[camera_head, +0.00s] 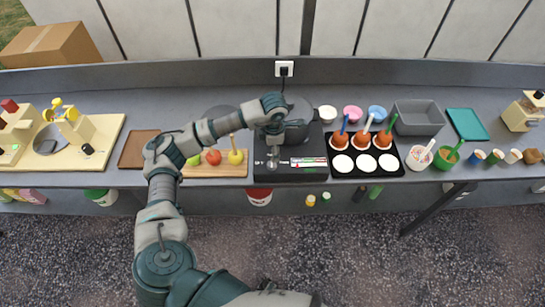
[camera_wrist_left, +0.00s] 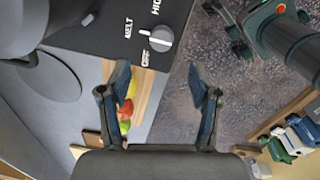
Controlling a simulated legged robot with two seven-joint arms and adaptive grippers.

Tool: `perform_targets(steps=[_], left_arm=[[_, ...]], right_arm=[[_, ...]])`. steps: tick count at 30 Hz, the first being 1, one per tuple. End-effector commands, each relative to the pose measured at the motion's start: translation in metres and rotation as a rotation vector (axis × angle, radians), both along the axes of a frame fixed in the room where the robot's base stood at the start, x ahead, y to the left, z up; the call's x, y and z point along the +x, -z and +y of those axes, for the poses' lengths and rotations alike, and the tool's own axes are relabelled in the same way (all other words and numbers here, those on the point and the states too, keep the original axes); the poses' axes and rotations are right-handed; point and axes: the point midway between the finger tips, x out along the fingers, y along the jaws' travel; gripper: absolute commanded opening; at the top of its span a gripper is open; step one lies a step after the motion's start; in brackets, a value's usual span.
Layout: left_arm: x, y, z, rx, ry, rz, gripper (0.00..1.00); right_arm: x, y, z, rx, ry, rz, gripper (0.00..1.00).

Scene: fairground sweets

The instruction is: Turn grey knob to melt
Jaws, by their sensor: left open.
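The grey knob (camera_wrist_left: 161,38) sits on the front panel of the black hotplate (camera_head: 312,177), beside white lettering that reads MELT, HIGH and OFF. In the wrist view it lies beyond my left fingertips, roughly centred between them and not touched. I cannot clearly tell which label it points at. My left gripper (camera_wrist_left: 159,78) is open and empty, with its two fingers apart. My right gripper is not in view.
A dark pot (camera_head: 298,122) stands on the hotplate, close behind my left gripper. A wooden board (camera_head: 228,171) with apples is to the left. A black tray (camera_head: 391,163) with coated apples on sticks is to the right. The table's front edge is near the hotplate.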

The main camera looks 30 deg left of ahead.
Motion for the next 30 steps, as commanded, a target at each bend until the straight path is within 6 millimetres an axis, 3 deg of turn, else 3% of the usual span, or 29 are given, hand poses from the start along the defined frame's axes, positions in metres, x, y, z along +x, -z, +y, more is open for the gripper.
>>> perform_targets(steps=[3, 7, 24, 27, 29, 30], left_arm=[[0.0, -0.017, -0.001, -0.001, 0.0, -0.001, 0.63], [-0.001, -0.027, -0.001, 0.0, -0.001, 0.0, 0.63], [-0.001, -0.027, -0.003, -0.008, 0.003, 0.001, 0.63], [-0.003, -0.018, -0.025, -0.078, 0.033, 0.0, 0.63], [-0.006, -0.008, -0.053, -0.172, 0.066, -0.003, 0.63], [-0.01, -0.002, -0.077, -0.258, 0.09, -0.005, 0.63]], right_arm=[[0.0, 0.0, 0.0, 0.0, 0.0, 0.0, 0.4], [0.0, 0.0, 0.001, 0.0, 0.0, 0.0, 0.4], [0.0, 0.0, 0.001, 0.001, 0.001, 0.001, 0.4], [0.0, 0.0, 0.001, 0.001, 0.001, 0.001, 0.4], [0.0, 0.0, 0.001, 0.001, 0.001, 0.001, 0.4], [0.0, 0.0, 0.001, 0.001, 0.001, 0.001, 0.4]])
